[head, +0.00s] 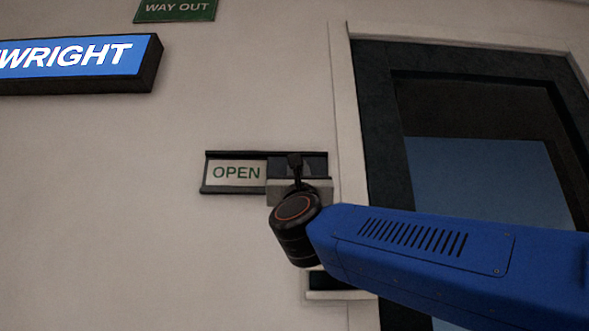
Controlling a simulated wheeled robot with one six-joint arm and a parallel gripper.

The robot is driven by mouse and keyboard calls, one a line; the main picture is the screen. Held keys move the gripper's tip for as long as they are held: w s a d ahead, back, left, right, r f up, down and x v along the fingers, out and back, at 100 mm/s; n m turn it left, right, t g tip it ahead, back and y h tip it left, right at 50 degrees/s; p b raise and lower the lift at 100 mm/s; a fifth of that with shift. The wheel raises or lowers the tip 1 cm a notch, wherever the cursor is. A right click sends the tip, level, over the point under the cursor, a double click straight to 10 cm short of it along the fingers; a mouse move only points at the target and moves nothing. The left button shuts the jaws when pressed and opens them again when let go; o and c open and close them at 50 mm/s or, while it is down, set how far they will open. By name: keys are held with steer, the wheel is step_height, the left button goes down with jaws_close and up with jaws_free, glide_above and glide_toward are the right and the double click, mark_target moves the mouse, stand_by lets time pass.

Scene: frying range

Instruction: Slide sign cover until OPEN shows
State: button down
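The sign (235,173) is a dark-framed panel on the wall left of the door. The word OPEN in green on a pale plate shows at its left end. The dark sliding cover (280,167) sits over the right part of the frame, partly hidden by my gripper. My gripper (294,165) is in front of the cover at the right end of the sign. Its fingers are small and dark against the cover, so I cannot tell whether they are open or shut, or whether they touch it.
A dark door with a glass pane (490,180) and pale frame (345,130) stands to the right. A green WAY OUT sign (175,10) and a lit blue sign (75,62) are above. A small dark item (325,281) shows below my arm. The wall left is clear.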

steer(key=c, duration=1.7)
jaws_free()
steer(key=shift+d, duration=0.3)
steer(key=v, duration=1.7)
steer(key=shift+s+f, duration=0.15)
steer(key=shift+f, duration=0.05)
